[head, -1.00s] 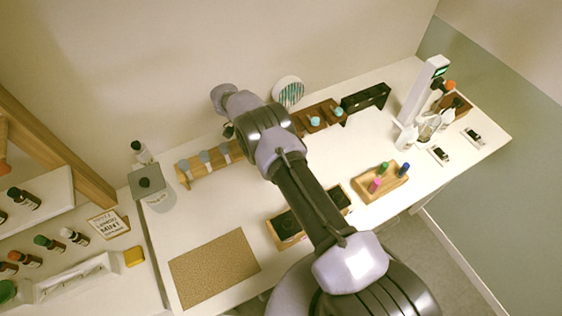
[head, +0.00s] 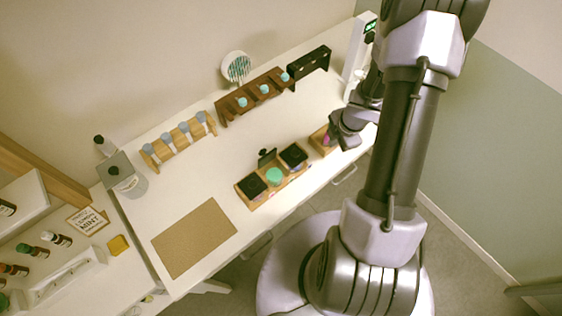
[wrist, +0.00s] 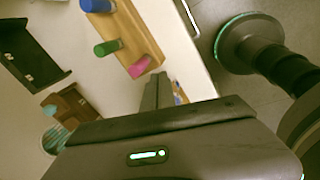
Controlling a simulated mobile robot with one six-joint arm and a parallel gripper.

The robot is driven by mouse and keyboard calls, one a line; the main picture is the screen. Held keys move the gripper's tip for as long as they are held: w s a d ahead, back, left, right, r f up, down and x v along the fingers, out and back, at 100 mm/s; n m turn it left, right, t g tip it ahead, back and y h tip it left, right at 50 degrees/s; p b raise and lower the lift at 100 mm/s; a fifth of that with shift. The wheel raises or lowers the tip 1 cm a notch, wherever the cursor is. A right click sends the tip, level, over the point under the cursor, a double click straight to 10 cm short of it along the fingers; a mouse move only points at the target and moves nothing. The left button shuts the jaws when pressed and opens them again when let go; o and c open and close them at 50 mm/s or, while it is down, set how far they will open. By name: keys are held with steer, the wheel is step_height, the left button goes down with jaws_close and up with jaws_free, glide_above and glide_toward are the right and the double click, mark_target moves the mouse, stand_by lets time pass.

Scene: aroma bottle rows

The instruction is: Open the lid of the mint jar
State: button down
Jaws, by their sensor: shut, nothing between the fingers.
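A wooden tray (head: 258,202) on the white table holds a row of three jars. The end jars have flat black lids shut, one at the left (head: 251,186) and one at the right (head: 293,155). The middle jar (head: 274,176) shows a mint-green round inside. Its black lid (head: 267,157) stands up behind it, open. No label is readable, but the green one looks like the mint jar. My gripper (head: 340,134) is shut and empty, well to the right of this tray, near the small bottle box. My gripper also shows in the wrist view (wrist: 156,92), pointing past that box.
The small wooden box (wrist: 128,28) holds blue (wrist: 97,4), green (wrist: 107,47) and pink (wrist: 140,66) capped bottles, close to my gripper. Bottle racks (head: 180,142) line the table's back. A brown mat (head: 194,238) lies at front left. Middle table is clear.

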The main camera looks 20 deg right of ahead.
mark_target(265, 155)
steer(key=s+a+r+n+t+y+p, duration=0.1)
steer(key=s+a+r+y, duration=0.2)
steer(key=a, duration=0.3)
steer(key=s+a+r+n+y, duration=0.1)
steer(key=s+a+r+y, duration=0.25)
steer(key=a, duration=0.35)
steer(key=w+a+f+b, duration=0.1)
steer(key=w+a+f, duration=0.4)
steer(key=w+f, duration=0.2)
steer(key=shift+w+a+f+b, duration=0.3)
steer(key=shift+a+f+b, duration=0.05)
steer(key=shift+r, duration=0.15)
